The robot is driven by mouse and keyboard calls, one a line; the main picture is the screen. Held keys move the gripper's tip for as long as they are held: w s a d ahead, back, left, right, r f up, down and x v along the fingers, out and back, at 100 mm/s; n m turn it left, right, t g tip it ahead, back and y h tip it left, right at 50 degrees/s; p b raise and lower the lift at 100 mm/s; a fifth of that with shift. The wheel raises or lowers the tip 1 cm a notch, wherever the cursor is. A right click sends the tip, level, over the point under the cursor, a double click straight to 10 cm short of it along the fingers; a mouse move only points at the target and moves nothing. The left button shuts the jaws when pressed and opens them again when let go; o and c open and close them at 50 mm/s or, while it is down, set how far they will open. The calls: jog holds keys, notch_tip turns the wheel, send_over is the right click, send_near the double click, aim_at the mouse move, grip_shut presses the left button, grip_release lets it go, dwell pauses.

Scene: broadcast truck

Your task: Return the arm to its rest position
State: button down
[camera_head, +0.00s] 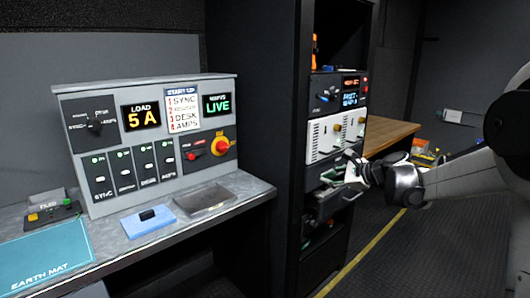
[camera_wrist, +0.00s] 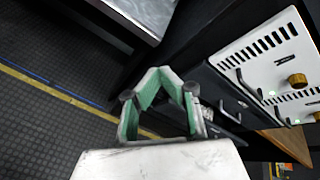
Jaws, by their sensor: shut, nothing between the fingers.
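My gripper (camera_head: 350,170) is at the right of the head view, in front of the equipment rack and just below the white rack units. In the wrist view my gripper (camera_wrist: 160,80) shows its green-padded fingers drawn together at the tips, with nothing between them. My arm reaches in from the right edge of the head view. The gripper appears close to the rack front; whether it touches is unclear.
The rack (camera_head: 290,130) holds white units (camera_head: 322,138) with knobs and handles. A control panel (camera_head: 150,140) stands on the grey desk (camera_head: 240,190) at left, with a blue pad (camera_head: 148,221). A wooden bench (camera_head: 390,136) is behind. Dark floor (camera_head: 400,255) is open at lower right.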

jog(key=s+a+r+n+g+h, duration=0.1)
jog(key=s+n, duration=0.2)
jog(key=s, duration=0.5)
jog(key=s+a+r+n+h+p, duration=0.1)
jog(key=s+a+r+n+h, duration=0.15)
jog(key=s, duration=0.45)
jog(key=s+a+r+n+g+h, duration=0.1)
jog(key=s+n, duration=0.3)
jog(key=s, duration=0.4)
jog(key=s+d+f+n+h, duration=0.1)
jog(key=s+f+n, duration=0.1)
jog(key=s, duration=0.5)
jog(key=s+d+f+n+h+p, duration=0.1)
jog(key=s+f+n+h, duration=0.1)
jog(key=s+n, duration=0.2)
jog(key=s+d+f+n+h, duration=0.1)
jog(key=s+f+n, duration=0.1)
jog(key=s, duration=0.8)
jog(key=shift+d+f+n, duration=0.15)
jog(key=shift+d+n, duration=0.25)
jog(key=shift+n, duration=0.05)
jog(key=shift+g, duration=0.3)
